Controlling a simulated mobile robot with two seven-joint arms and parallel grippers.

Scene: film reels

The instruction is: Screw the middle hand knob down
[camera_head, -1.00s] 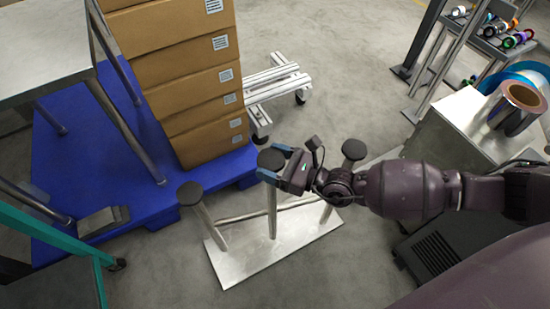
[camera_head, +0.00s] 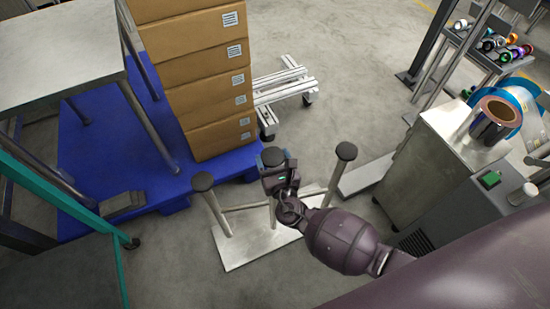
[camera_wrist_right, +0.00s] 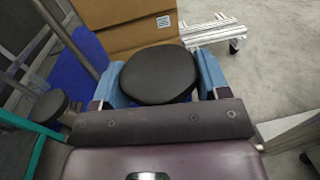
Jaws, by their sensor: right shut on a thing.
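The middle hand knob (camera_head: 273,156) is a round black cap on a metal post, between two similar knobs. My right gripper (camera_head: 274,165) is shut on it. In the right wrist view, the middle knob (camera_wrist_right: 160,74) sits between the two blue fingers of my right gripper (camera_wrist_right: 162,80), its flat top facing up. The left knob (camera_head: 202,181) and the right knob (camera_head: 346,151) stand on their own posts. All three posts rise from a pale metal base plate (camera_head: 235,250). The lower part of the middle post is partly hidden by my gripper. My left gripper is not in view.
Stacked cardboard boxes (camera_head: 205,75) stand on a blue pallet (camera_head: 95,150) behind and left. A white wheeled frame (camera_head: 285,85) is behind the knobs. A metal cabinet (camera_head: 420,165) stands at right. A teal rail (camera_head: 60,195) runs at left.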

